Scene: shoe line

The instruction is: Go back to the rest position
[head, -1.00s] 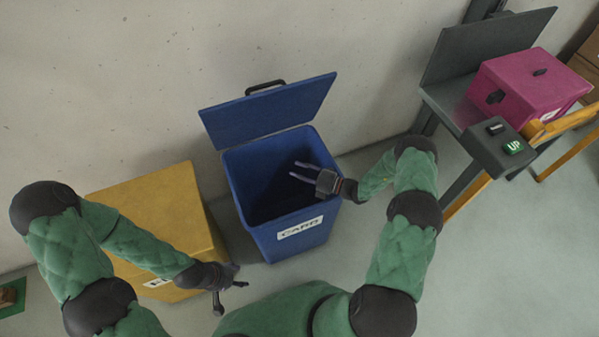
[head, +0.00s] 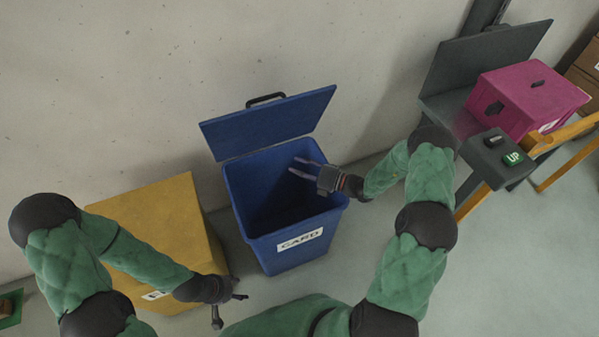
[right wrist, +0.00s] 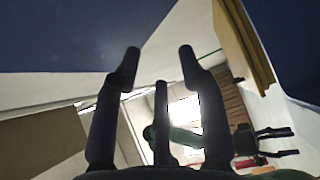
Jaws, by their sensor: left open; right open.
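My left gripper (head: 229,304) is open and empty, low in front of the yellow bin (head: 150,235) at the left of the head view.
At the right, a magenta box (head: 528,97) with hand holes sits on a dark grey stand (head: 447,100). A control box (head: 497,158) with a green UP button is in front of it, near a wooden rail (head: 563,134).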

